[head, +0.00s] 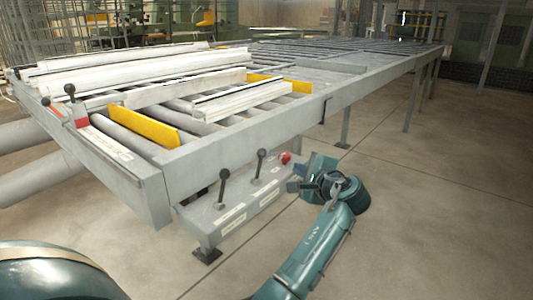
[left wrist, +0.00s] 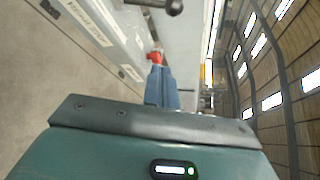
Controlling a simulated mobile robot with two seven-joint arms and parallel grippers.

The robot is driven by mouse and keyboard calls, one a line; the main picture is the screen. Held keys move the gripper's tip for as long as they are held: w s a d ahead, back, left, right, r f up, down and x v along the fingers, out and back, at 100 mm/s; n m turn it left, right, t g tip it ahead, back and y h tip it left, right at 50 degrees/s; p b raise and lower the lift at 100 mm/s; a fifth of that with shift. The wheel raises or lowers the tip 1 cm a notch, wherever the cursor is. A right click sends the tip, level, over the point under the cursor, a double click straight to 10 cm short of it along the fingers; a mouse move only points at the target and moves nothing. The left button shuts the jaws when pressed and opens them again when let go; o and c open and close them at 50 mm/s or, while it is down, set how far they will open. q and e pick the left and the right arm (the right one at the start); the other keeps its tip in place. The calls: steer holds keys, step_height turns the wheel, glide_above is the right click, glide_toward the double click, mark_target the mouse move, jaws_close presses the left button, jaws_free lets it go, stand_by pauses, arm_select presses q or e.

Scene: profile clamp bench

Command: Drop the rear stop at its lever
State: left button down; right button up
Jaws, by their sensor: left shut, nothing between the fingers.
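Two black-knobbed levers stand upright on the grey control box at the bench's front: a left lever (head: 222,188) and a right lever (head: 258,166). A labelled strip lies before each, too small to read. Two yellow stop plates stand among the rollers, a near one (head: 150,126) and a far one (head: 280,84). My left gripper (head: 294,180) is beside the box's right end, by the red button (head: 285,158). In the left wrist view its blue fingers (left wrist: 159,72) are shut and empty, just below the red button (left wrist: 155,57). A black knob (left wrist: 174,7) shows at the top. My right gripper is not in view.
White profiles (head: 120,68) lie across the roller bench (head: 245,142). A clamp with a black knob and red parts (head: 76,108) sits at the bench's left edge. The floor to the right of the bench (head: 430,180) is clear.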

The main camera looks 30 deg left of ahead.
mark_target(259, 166)
arm_select(q)
steer(key=shift+w+a+r, duration=0.2)
steer(key=shift+a, duration=0.15)
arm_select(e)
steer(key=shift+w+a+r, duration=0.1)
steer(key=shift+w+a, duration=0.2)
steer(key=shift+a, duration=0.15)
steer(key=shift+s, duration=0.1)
arm_select(q)
steer(key=x, duration=1)
steer(key=shift+a, duration=0.15)
steer(key=shift+s+a+r+p, duration=0.1)
steer(key=shift+s+r+p, duration=0.1)
steer(key=shift+s+r, duration=0.3)
steer(key=shift+s+a+r+p, duration=0.1)
steer(key=shift+s+r+p, duration=0.1)
steer(key=shift+s, duration=0.5)
steer(key=shift+s+a+r, duration=0.15)
steer(key=shift+s+r, duration=0.05)
steer(key=shift+s, duration=0.35)
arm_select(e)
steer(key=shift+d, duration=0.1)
